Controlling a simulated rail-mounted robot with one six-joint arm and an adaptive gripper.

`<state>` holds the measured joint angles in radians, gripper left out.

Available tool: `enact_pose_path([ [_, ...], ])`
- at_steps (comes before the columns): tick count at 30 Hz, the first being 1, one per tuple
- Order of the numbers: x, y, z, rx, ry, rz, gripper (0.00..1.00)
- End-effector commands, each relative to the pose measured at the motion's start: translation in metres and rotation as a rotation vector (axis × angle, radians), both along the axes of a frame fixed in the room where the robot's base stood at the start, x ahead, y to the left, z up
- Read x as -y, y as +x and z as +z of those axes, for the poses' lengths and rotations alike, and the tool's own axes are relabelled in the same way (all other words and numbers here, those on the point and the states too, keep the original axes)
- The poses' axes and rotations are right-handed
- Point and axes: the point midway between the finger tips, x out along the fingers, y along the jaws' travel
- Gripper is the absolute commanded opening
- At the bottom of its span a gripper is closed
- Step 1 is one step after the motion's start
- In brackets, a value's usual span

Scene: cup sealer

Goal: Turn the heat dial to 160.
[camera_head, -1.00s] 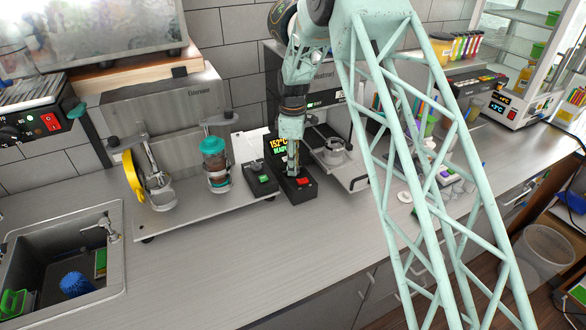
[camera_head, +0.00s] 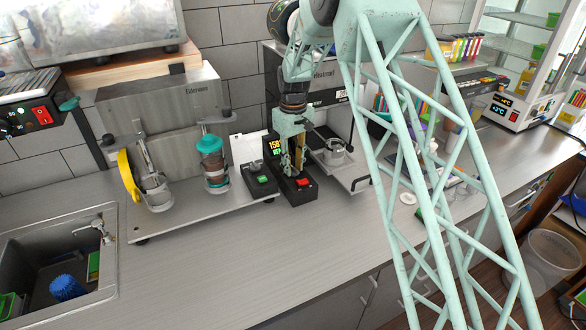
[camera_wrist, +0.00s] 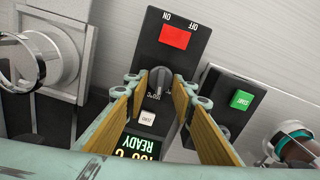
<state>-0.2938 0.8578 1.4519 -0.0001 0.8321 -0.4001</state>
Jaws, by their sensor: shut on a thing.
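The heat dial (camera_wrist: 159,84) is a small dark knob on the black control box (camera_head: 301,193), seen in the wrist view between the red ON/OFF switch (camera_wrist: 176,37) and a white button (camera_wrist: 147,117). My gripper (camera_wrist: 160,80) is shut on the dial, one tan-padded finger on each side. In the head view my gripper (camera_head: 293,162) reaches down onto the box and hides the dial. The display (camera_head: 274,145) reads 158 in the head view, partly covered by my gripper. In the wrist view the display (camera_wrist: 140,149) also shows READY.
A smaller black box with a green START button (camera_wrist: 241,100) stands beside the control box. A metal machine (camera_head: 335,152) is close on the right. The front counter is clear.

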Motion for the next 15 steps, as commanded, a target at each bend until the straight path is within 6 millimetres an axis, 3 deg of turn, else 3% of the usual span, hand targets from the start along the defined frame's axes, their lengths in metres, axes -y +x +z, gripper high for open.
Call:
enact_pose_path([
  [15,0.0006,0.0008,0.0000,0.001,0.001,-0.184,0.13],
])
